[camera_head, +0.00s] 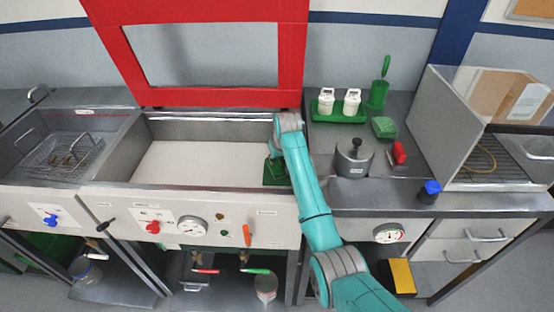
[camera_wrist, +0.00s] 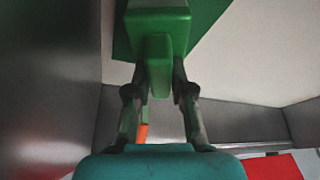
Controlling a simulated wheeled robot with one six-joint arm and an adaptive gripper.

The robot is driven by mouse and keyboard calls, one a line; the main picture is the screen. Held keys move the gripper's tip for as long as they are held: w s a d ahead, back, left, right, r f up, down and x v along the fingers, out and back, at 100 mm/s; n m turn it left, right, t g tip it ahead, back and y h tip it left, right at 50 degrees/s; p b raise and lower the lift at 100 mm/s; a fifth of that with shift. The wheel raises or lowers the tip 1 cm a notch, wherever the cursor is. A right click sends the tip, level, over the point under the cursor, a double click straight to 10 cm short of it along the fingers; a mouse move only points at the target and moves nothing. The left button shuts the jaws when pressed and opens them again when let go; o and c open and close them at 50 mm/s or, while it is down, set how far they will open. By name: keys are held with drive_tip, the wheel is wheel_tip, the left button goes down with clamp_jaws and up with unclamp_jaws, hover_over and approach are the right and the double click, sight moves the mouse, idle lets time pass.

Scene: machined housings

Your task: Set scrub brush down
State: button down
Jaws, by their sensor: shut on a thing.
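The green scrub brush (camera_wrist: 158,25) is in my gripper (camera_wrist: 160,78), whose two fingers close on its narrow handle from either side in the wrist view. A darker green flat patch (camera_wrist: 208,20) lies below the brush on the pale basin floor. In the head view my gripper (camera_head: 273,152) is low inside the right end of the wide basin (camera_head: 205,165), over the dark green patch (camera_head: 277,175). My arm hides part of this spot. I cannot tell whether the brush touches the patch.
The basin's right wall is close to my gripper. Its pale floor is bare to the left. A wire basket (camera_head: 62,156) sits in the left sink. The right counter holds a green tray (camera_head: 340,115) with white jars, a green block (camera_head: 384,127) and a metal pot (camera_head: 354,160).

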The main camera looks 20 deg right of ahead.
drive_tip(key=c, duration=1)
unclamp_jaws()
drive_tip(key=shift+f, duration=0.1)
drive_tip(key=v, duration=1.2)
